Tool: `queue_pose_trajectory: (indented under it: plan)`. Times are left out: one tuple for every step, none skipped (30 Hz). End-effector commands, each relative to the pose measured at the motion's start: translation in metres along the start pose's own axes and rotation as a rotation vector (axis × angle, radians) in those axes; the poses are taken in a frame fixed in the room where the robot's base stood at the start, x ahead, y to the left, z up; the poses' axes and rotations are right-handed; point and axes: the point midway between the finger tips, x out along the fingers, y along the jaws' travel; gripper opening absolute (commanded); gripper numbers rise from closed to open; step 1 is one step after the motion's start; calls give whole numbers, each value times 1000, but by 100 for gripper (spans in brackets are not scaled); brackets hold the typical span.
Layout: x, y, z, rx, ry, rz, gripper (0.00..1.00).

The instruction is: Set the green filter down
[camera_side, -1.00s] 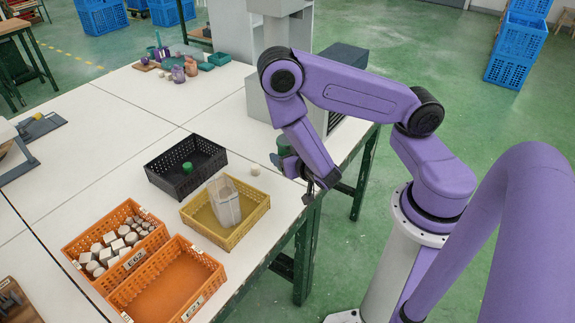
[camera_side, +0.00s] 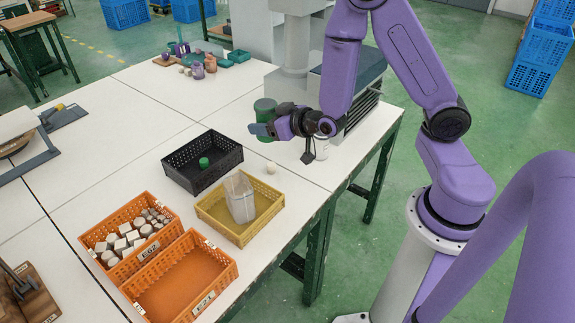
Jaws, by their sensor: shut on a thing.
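The green filter looks like a dark green cylinder (camera_side: 264,106), upright at the left end of my arm. My gripper (camera_side: 262,130) points left and is shut on it, with a grey finger across its near side. The filter is behind the black crate's right side in the picture. I cannot tell whether its bottom touches the white table. A smaller green piece (camera_side: 204,162) lies in the black crate (camera_side: 178,178).
A yellow crate (camera_side: 236,236) holds a clear, pale container (camera_side: 239,198). Two orange crates stand front left, one with several pale blocks (camera_side: 128,237), one empty (camera_side: 160,307). A small pale ball (camera_side: 271,168) and a grey machine (camera_side: 294,45) are near my arm.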

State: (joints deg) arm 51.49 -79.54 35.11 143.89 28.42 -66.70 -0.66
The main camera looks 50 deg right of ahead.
Motion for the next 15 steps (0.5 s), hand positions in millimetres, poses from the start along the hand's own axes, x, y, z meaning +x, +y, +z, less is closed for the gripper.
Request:
queue_pose_trajectory:
  plan:
    - [2,5,0,1,0,7,30]
    - [3,8,1,0,0,11,30]
    - [5,13,2,0,-1,20,30]
    - [7,18,3,1,-1,27,30]
    - [9,24,4,2,0,36,30]
    - [12,32,7,4,0,48,30]
    - [14,39,8,6,0,58,30]
    - [16,46,10,8,1,68,30]
    - [19,56,13,11,0,80,30]
    - [21,63,15,14,1,90,30]
    - [22,70,17,17,0,98,30]
    - [24,79,20,22,1,110,30]
    - [25,86,22,26,0,119,30]
    - [26,92,24,30,-1,126,30]
    - [26,100,27,36,0,136,30]
